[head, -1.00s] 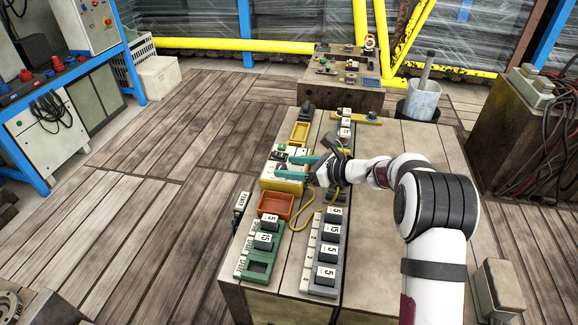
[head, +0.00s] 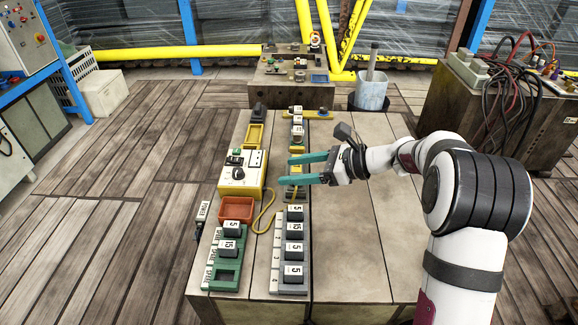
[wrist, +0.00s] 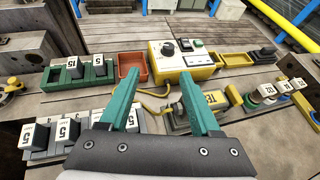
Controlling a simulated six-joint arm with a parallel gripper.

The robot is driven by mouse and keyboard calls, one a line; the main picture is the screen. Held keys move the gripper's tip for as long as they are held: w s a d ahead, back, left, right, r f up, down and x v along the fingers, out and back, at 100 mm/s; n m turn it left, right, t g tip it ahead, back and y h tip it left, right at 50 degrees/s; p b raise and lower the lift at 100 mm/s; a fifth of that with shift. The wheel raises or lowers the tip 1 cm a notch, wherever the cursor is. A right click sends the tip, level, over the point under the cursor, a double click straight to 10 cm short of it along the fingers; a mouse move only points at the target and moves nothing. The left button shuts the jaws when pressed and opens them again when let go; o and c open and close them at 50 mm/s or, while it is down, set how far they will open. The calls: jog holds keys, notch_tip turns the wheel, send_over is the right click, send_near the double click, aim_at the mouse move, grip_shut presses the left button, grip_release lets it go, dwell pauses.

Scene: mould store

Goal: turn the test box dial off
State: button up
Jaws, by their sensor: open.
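The test box (head: 243,172) is a yellow box with a pale top panel on the left part of the bench. Its black dial (head: 238,173) sits on the panel's near left part; the wrist view shows the dial (wrist: 168,48) with a light pointer mark, too small to read. A green button and a dark switch sit beside it. My gripper (head: 290,169) is open and empty, to the right of the box and apart from it. In the wrist view its teal fingers (wrist: 155,92) point toward the box with a wide gap between them.
A red-orange tray (head: 237,209) and a green rack (head: 226,262) with numbered blocks lie nearer than the box. A grey rack (head: 291,258) of blocks stands to their right. A yellow cable (head: 264,215) loops beside the box. The bench's right half is clear.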

jog(key=s+a+n+g+h, duration=0.3)
jog(key=a+n+g+h, duration=0.2)
jog(key=a+n, duration=0.5)
jog(key=n+t+h, duration=0.6)
jog(key=n+h, duration=0.2)
jog(key=n, duration=0.3)
send_near(237, 171)
jog(key=x, duration=0.8)
jog(key=shift+c, duration=0.3)
grip_shut()
